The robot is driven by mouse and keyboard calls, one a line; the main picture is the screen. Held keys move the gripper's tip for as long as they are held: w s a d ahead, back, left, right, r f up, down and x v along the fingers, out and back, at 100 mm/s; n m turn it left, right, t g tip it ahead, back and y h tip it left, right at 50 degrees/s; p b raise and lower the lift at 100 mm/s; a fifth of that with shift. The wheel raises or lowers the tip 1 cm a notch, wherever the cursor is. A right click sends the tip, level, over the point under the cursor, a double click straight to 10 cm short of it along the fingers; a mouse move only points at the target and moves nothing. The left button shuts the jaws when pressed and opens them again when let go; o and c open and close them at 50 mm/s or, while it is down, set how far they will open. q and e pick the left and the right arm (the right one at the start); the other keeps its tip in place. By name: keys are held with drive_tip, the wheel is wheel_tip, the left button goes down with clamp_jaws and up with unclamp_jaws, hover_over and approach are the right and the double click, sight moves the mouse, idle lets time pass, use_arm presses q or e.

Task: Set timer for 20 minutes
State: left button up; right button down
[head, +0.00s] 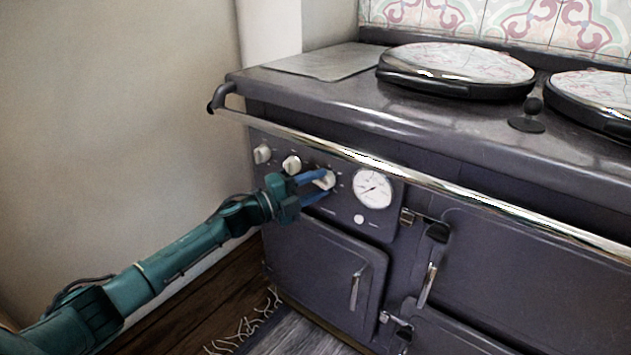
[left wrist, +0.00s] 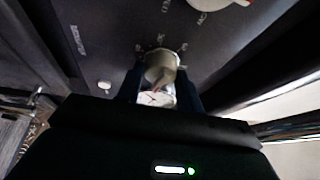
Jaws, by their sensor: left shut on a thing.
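A row of pale knobs and a round white dial (head: 372,188) are on the front panel of the grey range cooker. The left knob (head: 262,154) and the middle knob (head: 291,165) stand free. My left gripper (head: 318,187) has its blue fingers around the right knob (head: 325,180), the one beside the dial, and is shut on it. In the left wrist view this knob (left wrist: 162,68) sits between the fingers, with small markings around it that are too blurred to read. My right gripper is not in view.
A chrome rail (head: 400,172) runs along the cooker front, above the knobs. Oven doors with upright handles (head: 357,287) lie below the panel. Two round lids (head: 455,70) are on top. A wall stands at the left.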

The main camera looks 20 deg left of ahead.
use_arm(q)
drive_tip(key=shift+m, duration=0.5)
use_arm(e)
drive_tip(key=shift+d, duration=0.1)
use_arm(q)
drive_tip(key=o, duration=1)
drive_tip(key=p+v, duration=0.2)
drive_tip(key=v, duration=1.1)
drive_tip(key=shift+s+a+r, duration=0.1)
drive_tip(key=shift+r, duration=0.1)
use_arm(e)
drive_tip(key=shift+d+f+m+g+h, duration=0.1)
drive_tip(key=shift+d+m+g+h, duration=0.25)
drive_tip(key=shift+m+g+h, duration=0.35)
